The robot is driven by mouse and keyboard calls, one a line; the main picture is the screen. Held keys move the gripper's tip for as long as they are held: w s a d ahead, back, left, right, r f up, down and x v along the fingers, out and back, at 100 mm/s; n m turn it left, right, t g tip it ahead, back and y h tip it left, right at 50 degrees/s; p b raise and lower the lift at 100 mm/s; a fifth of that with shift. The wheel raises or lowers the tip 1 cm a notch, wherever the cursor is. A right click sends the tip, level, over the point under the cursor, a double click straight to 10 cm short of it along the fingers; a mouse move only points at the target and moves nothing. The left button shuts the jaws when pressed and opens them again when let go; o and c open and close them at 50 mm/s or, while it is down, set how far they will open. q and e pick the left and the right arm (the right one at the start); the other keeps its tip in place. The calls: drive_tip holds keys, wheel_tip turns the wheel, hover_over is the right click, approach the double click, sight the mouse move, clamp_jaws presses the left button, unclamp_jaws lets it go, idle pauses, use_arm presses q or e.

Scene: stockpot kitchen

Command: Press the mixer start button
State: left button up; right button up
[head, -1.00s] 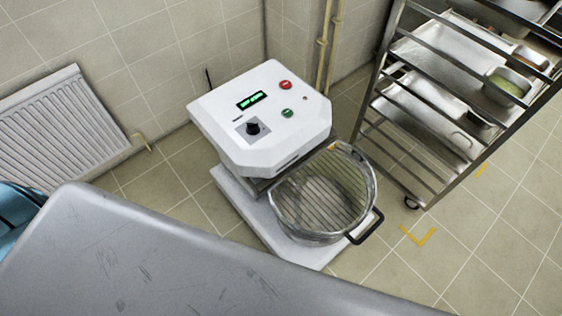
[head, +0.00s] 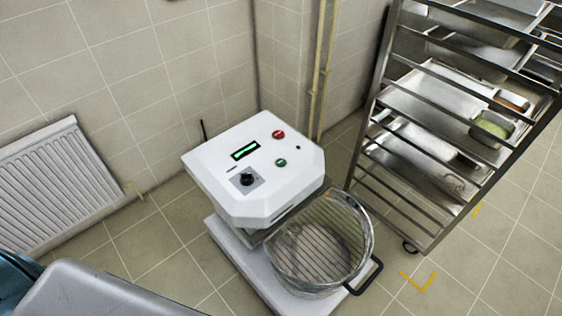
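The white mixer (head: 232,201) stands on the tiled floor in the middle of the head view. Its top panel carries a green button (head: 281,162), a red button (head: 278,134), a black knob (head: 247,179) and a small display (head: 245,150) with green characters. A metal bowl (head: 318,250) under a wire guard sits at its front, with a black handle at the right. Neither of my grippers is in view.
A steel rack (head: 364,150) with trays and food pans stands to the right. A grey metal surface (head: 95,292) fills the lower left corner. A radiator (head: 55,185) is on the left wall. Yellow marks (head: 420,283) lie on the open floor at right.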

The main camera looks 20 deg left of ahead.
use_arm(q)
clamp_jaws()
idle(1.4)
